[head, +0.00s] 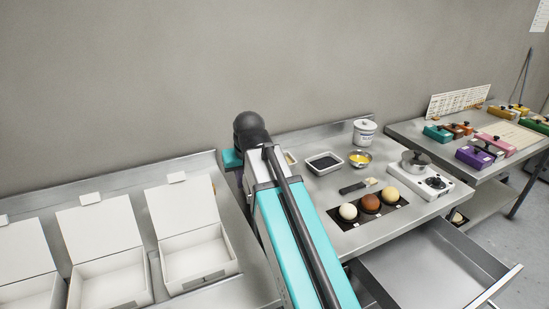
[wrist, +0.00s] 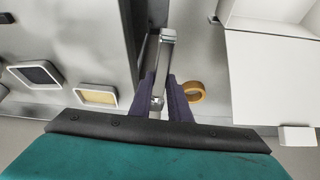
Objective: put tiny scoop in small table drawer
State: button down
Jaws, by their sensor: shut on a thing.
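In the wrist view my gripper (wrist: 162,84) is shut on a slim silver metal thing, which looks like the tiny scoop (wrist: 167,36). Its squared end points away beyond the fingertips. The small table drawer (head: 432,272) is pulled out below the front of that table, at lower right. The visible part of its inside is empty. The gripper is well away from it, at the table's far left.
Open white boxes (head: 187,215) stand on the left bench. A tape ring (wrist: 194,91) lies beside the gripper. Another table (head: 415,126) stands at right.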

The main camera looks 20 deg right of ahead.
aim_at(417, 269)
jog(key=z, duration=0.15)
jog(key=k, duration=0.9)
jog(key=u, duration=0.35)
